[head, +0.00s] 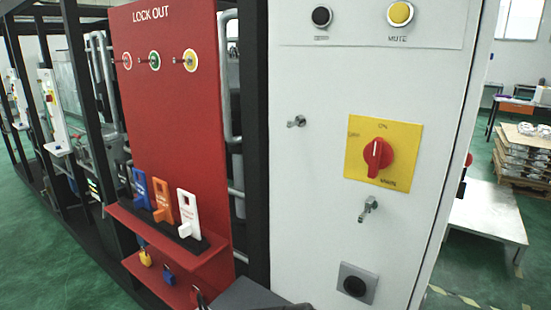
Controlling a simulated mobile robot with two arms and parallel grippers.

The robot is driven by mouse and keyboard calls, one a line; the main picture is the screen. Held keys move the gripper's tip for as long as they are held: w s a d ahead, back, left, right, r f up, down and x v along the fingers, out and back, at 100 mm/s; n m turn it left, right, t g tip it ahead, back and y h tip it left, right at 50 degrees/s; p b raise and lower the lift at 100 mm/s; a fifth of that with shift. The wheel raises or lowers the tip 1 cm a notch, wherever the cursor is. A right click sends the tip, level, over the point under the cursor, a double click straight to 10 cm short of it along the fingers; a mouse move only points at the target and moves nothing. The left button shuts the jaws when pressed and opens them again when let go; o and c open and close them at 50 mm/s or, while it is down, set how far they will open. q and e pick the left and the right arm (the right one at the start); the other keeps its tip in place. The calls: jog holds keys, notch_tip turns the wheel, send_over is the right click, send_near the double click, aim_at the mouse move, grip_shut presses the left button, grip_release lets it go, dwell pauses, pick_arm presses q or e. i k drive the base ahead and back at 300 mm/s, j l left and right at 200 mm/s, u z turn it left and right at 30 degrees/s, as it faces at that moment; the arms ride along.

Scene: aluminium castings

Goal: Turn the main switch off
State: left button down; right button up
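The main switch (378,157) is a red rotary knob on a square yellow plate (406,136) on the white cabinet front. Its white mark stands close to upright, toward the small lettering at the plate's top, which looks like ON. Lettering at the plate's left looks like OFF, and lettering below it is slanted and hard to read. Nothing touches the knob. Neither of my grippers can be made out. A dark grey shape at the bottom edge may be part of my arm.
On the white cabinet (310,190) are a black button (321,16), a yellow MUTE button (399,13), two metal key latches (369,208) and a grey socket (356,283). A red LOCK OUT board (180,100) with tags and padlocks stands left. A low table (487,215) is right.

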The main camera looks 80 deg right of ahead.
aim_at(378, 154)
jog(key=i+z, duration=0.2)
jog(key=z, duration=0.25)
jog(key=i+j+z, duration=0.15)
jog(key=z, duration=0.25)
jog(key=i+j+z, duration=0.15)
jog(key=z, duration=0.3)
